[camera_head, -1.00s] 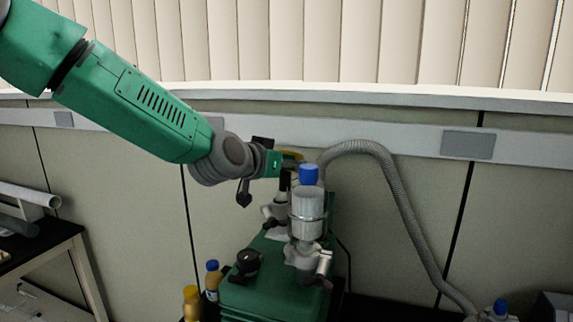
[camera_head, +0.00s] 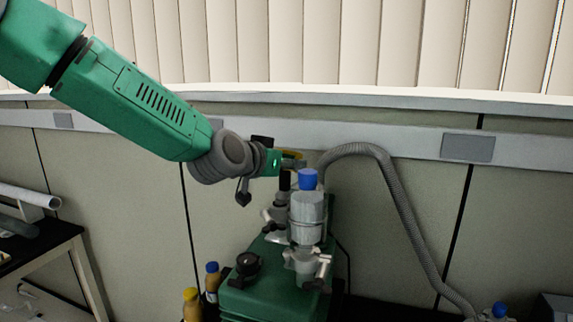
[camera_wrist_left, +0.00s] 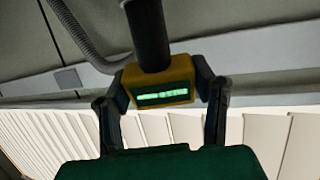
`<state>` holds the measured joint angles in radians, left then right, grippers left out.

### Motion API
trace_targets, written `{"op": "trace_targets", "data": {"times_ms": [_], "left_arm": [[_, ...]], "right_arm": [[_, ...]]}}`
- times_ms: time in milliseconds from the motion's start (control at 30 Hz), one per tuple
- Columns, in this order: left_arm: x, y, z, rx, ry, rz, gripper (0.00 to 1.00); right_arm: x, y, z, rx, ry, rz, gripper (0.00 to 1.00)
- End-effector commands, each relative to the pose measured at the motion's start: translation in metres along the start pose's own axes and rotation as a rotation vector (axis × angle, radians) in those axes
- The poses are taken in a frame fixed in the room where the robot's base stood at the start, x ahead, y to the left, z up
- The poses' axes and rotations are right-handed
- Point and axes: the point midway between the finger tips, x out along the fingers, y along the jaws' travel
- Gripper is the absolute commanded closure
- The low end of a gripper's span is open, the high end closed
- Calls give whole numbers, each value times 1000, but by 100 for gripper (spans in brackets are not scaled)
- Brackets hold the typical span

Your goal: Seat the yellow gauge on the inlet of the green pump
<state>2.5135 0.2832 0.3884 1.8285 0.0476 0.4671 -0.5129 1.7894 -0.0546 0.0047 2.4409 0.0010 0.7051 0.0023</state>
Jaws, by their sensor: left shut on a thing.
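My left gripper (camera_wrist_left: 160,98) is shut on the yellow gauge (camera_wrist_left: 178,70), which has a lit green display and a black stem (camera_wrist_left: 148,35). In the head view the gauge (camera_head: 292,153) is partly hidden by the gripper (camera_head: 288,163). Its black stem (camera_head: 284,181) points down above the rear metal fitting (camera_head: 279,213) on the green pump (camera_head: 262,298). The fitting is partly hidden behind the clear filter, and I cannot tell whether the stem touches it. My right gripper is not in view.
A clear filter (camera_head: 307,215) with a blue cap stands on the pump's front port, close to the gauge. A grey corrugated hose (camera_head: 405,215) arches behind to the right. Bottles (camera_head: 191,302) stand left of the pump. A wall rail (camera_head: 370,142) runs behind.

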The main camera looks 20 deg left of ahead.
Motion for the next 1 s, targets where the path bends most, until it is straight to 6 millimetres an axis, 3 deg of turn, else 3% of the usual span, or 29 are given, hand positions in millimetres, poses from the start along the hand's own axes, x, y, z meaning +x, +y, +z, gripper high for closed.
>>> {"op": "trace_targets", "data": {"times_ms": [1000], "left_arm": [[-2,-9,3,-17,11,5,83]], "right_arm": [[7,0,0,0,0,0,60]]}}
